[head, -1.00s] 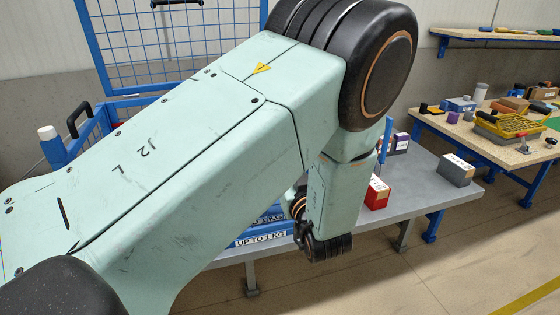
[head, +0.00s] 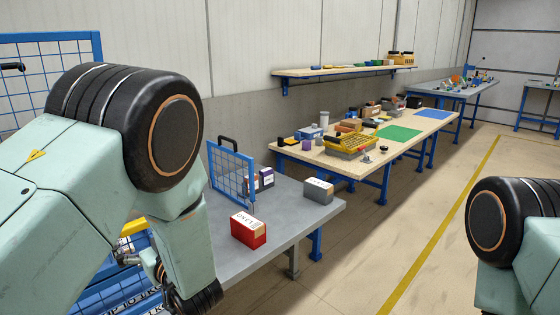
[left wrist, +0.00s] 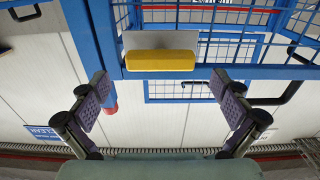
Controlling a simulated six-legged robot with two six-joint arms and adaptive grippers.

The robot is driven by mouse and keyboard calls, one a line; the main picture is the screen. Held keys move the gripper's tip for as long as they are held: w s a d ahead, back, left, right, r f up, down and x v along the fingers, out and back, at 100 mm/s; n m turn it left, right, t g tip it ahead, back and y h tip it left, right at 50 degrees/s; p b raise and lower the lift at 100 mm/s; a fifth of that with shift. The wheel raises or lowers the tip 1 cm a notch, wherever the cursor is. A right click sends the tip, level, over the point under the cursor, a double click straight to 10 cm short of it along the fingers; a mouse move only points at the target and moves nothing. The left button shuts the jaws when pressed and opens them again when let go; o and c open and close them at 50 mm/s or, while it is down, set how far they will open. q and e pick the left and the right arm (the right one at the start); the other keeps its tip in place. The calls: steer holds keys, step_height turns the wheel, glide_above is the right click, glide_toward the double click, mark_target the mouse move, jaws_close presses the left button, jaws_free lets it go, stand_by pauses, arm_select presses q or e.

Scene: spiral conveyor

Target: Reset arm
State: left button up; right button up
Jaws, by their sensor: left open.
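My left arm comes in from the left in the head view, with its elbow raised and its forearm hanging down over the near-left edge of the grey table (head: 285,212). My left gripper shows in the left wrist view (left wrist: 162,86), with its two dark fingers wide apart and nothing between them. In the head view it is mostly hidden by the arm. Ahead of the fingers in the wrist view are a blue frame with wire mesh (left wrist: 190,88) and a yellow block (left wrist: 161,61). Of my right arm only a joint shows at the right edge; its gripper is out of view.
A red box (head: 248,230), a grey box (head: 318,190) and a small mesh panel (head: 231,173) stand on the grey table. A wooden bench (head: 330,160) with a yellow crate (head: 350,143) lies beyond. The floor right of the tables is clear.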

mark_target(139, 226)
arm_select(q)
steer(key=x, duration=0.4)
steer(key=shift+w+a, duration=0.15)
steer(key=shift+a, duration=0.1)
steer(key=shift+d+m, duration=0.15)
steer(key=shift+m, duration=0.75)
